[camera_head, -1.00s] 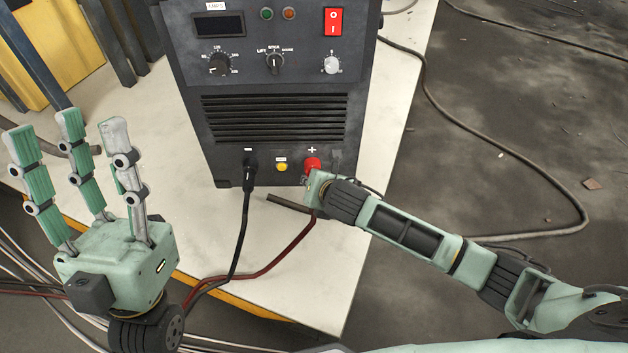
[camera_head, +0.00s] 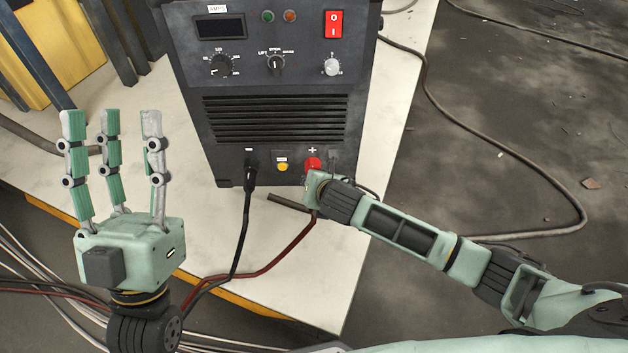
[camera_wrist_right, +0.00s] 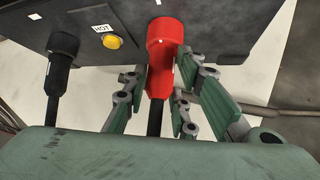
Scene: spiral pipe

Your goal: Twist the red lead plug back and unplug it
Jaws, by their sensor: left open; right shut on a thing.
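The red lead plug (camera_wrist_right: 160,62) sits at the plus socket low on the front of the dark machine (camera_head: 272,120). In the head view only its red top (camera_head: 313,164) shows above my right gripper (camera_head: 318,180). In the right wrist view my right gripper's fingers (camera_wrist_right: 170,95) stand on both sides of the plug and are shut on it. A dark lead runs down from the plug. I cannot tell whether the plug is turned in its socket. My left gripper (camera_head: 113,150) is open and empty, fingers up, left of the machine.
The black plug (camera_head: 249,172) is in the minus socket, left of a yellow button (camera_head: 282,166). Its cable and the red cable (camera_head: 270,266) run across the pale tabletop (camera_head: 310,290). A dark cable (camera_head: 500,150) lies on the floor at right.

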